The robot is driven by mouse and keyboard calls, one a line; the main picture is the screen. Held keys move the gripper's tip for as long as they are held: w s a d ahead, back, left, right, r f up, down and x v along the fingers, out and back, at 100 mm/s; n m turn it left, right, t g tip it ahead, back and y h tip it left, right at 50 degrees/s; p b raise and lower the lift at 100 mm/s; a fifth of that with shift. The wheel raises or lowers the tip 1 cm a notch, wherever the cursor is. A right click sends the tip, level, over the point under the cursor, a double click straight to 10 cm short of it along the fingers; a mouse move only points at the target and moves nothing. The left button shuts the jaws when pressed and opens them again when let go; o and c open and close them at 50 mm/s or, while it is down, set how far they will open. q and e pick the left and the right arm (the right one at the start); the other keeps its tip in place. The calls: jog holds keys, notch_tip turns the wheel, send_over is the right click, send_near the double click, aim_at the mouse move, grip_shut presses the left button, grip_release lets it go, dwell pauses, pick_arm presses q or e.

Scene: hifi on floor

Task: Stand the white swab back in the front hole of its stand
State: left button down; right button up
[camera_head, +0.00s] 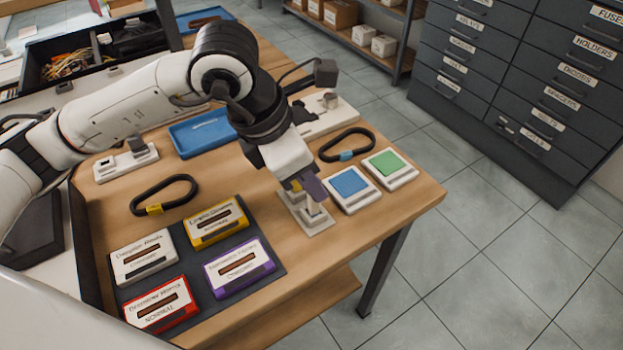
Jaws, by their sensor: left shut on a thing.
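My left gripper (306,189) is over the right part of the table, pointing down, its fingertips just above a small pale stand (309,224). It is shut on the white swab (314,208), of which only a small pale part shows below the fingers. The gripper hides most of the swab and the back of the stand. I cannot tell whether the swab's lower end is in the front hole or just over it. My right gripper is not in view.
Blue (349,183) and green (389,164) pads lie close right of the stand. A dark mat (210,266) with several labelled boxes lies front left. Black loops (347,144) (164,195) and a blue tray (203,132) lie around. The table's front right edge is near.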

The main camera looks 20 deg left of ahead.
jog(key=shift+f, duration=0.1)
pick_arm(q)
jog(key=c, duration=1.7)
grip_release()
